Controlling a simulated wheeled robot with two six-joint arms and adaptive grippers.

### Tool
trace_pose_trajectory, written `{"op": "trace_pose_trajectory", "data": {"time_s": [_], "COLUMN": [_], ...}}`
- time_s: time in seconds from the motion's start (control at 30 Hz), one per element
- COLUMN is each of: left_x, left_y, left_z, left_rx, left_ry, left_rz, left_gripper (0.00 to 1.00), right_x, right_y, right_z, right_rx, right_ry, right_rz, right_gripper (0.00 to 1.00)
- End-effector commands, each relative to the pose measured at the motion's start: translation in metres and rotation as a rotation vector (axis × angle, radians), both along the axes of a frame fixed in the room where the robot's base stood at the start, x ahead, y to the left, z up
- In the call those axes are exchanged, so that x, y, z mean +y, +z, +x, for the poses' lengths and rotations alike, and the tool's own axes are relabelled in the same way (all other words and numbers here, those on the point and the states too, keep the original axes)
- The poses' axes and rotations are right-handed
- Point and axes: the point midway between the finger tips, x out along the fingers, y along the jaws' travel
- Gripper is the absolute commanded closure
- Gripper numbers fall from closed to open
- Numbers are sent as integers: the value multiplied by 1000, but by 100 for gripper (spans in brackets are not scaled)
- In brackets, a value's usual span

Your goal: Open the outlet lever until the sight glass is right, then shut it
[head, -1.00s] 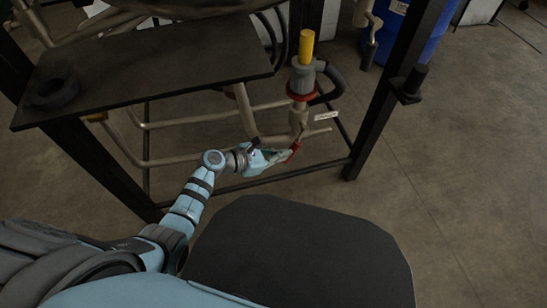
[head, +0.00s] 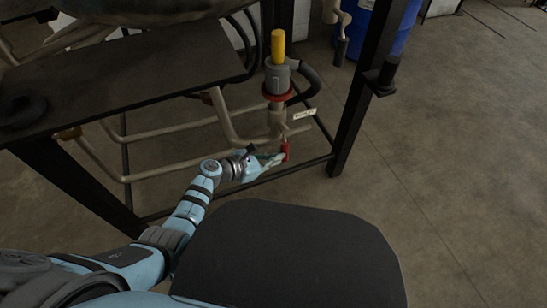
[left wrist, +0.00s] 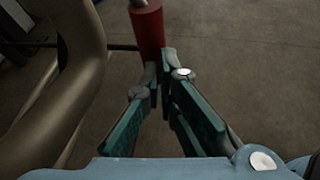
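The outlet lever has a red grip (head: 285,151) and hangs below the pale pipe fitting under the frame. The grip also shows at the top of the left wrist view (left wrist: 148,30). My left gripper (head: 274,160) is at the lower end of this grip. In the left wrist view its two fingertips (left wrist: 160,65) are nearly together, with the grip just beyond them; contact is hard to judge. A yellow cylinder (head: 278,46) stands on a grey body with a red ring above the lever. I cannot tell whether it is the sight glass. My right gripper is out of view.
A dark frame post (head: 358,95) stands right of the lever, with a low rail (head: 305,165) behind my gripper. Pale pipes (head: 165,165) run to the left under a dark shelf (head: 120,75). A blue drum (head: 392,35) stands behind. Floor at right is clear.

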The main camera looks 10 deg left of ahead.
Motion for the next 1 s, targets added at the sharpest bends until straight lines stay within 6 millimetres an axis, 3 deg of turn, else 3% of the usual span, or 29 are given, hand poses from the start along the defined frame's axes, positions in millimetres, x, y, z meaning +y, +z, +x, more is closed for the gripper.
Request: {"op": "trace_pose_trajectory", "data": {"time_s": [0.17,0.3,0.53,1.0], "left_x": [17,47,86,93], "left_y": [1,3,1,0], "left_z": [-14,-41,-78,-85], "left_rx": [1,4,1,0], "left_ry": [-10,-16,-18,-18], "left_rz": [4,4,4,1], "left_gripper": [100,100,100,100], "right_x": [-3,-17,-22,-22], "right_y": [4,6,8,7], "right_z": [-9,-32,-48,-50], "right_rx": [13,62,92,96], "right_ry": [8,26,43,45], "right_rz": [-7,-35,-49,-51], "right_gripper": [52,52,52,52]}}
